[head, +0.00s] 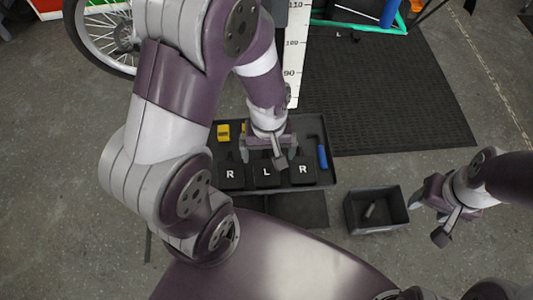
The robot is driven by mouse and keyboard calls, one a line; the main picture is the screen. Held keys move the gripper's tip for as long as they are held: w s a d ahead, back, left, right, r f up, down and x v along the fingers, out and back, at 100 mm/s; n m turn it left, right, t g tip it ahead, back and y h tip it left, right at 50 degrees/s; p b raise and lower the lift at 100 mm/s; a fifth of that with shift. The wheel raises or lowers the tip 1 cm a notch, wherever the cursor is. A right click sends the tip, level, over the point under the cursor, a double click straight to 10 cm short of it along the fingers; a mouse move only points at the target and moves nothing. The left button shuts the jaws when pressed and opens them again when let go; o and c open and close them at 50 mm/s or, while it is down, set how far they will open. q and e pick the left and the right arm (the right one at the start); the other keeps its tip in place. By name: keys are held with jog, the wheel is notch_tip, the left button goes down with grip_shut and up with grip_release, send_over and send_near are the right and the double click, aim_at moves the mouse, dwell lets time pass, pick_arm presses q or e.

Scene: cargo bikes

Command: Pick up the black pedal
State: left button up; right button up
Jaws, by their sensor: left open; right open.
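Several black pedals lie in a row at the front of a dark tray (326,181) in the head view. They are a left one marked R (231,176), a middle one marked L (265,176) and a right one marked R (302,171). My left gripper (268,156) is open above the tray, just behind the middle and right pedals, and partly covers them. I cannot tell whether it touches any pedal. My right gripper (424,212) is open and empty, to the right of a small dark bin.
The small dark bin (403,212) holds a small greyish cylinder (371,210). A blue-handled tool (322,157) and a yellow item (223,132) lie in the tray. A white measuring board (294,60) stands behind it. A bike wheel (88,40) is at upper left; a black mat (390,90) lies behind.

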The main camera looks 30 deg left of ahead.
aim_at(267, 174)
pick_arm(q)
jog(key=f, duration=0.2)
jog(key=f+b, duration=0.1)
jog(key=shift+s+d+f, duration=0.3)
jog(key=shift+s, duration=0.05)
jog(key=f, duration=0.2)
jog(key=f+b, duration=0.1)
jog(key=f, duration=0.5)
jog(key=shift+w+a+f+b, duration=0.1)
jog(key=shift+w+a+b, duration=0.25)
jog(key=shift+a+b, duration=0.05)
jog(key=shift+w+f, duration=0.1)
jog(key=shift+f, duration=0.2)
jog(key=shift+r, duration=0.1)
jog(key=c, duration=1.1)
